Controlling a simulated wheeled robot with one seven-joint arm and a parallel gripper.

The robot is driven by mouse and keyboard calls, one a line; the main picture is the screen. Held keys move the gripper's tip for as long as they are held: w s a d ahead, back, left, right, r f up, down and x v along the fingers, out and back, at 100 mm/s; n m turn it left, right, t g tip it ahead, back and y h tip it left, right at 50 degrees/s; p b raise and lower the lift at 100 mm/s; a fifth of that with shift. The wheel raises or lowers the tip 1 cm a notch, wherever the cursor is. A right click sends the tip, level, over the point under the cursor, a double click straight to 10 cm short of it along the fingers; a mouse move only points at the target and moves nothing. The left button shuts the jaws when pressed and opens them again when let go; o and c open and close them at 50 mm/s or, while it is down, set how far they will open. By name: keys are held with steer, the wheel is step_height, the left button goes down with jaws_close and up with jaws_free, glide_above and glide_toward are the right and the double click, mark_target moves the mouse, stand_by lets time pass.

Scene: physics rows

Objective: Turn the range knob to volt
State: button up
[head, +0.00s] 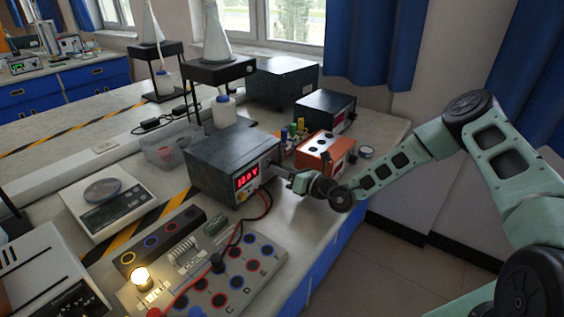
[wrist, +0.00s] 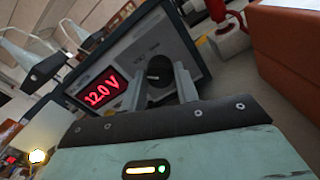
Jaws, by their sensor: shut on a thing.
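A dark grey power supply box (head: 228,158) stands on the bench with its front toward my arm. Its red display (head: 248,175) reads 12.0 V; the display also shows in the wrist view (wrist: 102,94). A round black knob (wrist: 158,69) sits on the front panel beside the display. My gripper (wrist: 162,86) is at this panel with its two fingers around the knob, shut on it. In the head view my gripper (head: 296,182) reaches the panel from the right and hides the knob. The small panel marks and the knob's pointer cannot be read.
An orange box (head: 326,150) stands close beside the power supply, near my gripper. Red and black leads run from the supply to a terminal board (head: 205,290) with a lit bulb (head: 141,276). A scale (head: 110,205) stands at left. Free floor lies at the right.

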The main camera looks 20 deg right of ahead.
steer(key=shift+m+p, duration=1)
steer(key=shift+m, duration=0.5)
steer(key=o, duration=1)
steer(key=shift+c, duration=0.2)
steer(key=b+v, duration=0.2)
steer(key=v, duration=1.5)
steer(key=shift+s+d, duration=0.15)
steer(key=shift+s, duration=0.05)
